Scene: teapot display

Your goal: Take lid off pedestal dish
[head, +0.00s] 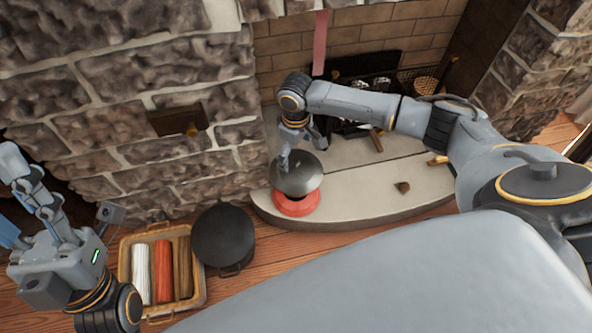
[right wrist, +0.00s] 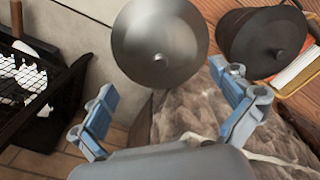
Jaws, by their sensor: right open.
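The pedestal dish (head: 296,207) is red and stands on the pale curved hearth in the head view. Its round grey metal lid (head: 305,178) covers its top. In the right wrist view the lid (right wrist: 150,30) shows from above with a small knob, and it hides the dish. My right gripper (head: 298,150) is over the lid's far side in the head view. In the right wrist view it (right wrist: 168,110) is open and empty, its fingers wide apart, with the lid beyond them. My left gripper (head: 10,235) is at the left edge, partly cut off.
A black lidded pot (head: 223,236) stands left of the dish, beside a basket (head: 203,296) of rolled cloths or logs. A stone wall (head: 110,130) rises behind. A fireplace grate (head: 365,80) is at the back. The hearth (head: 350,190) right of the dish is mostly clear.

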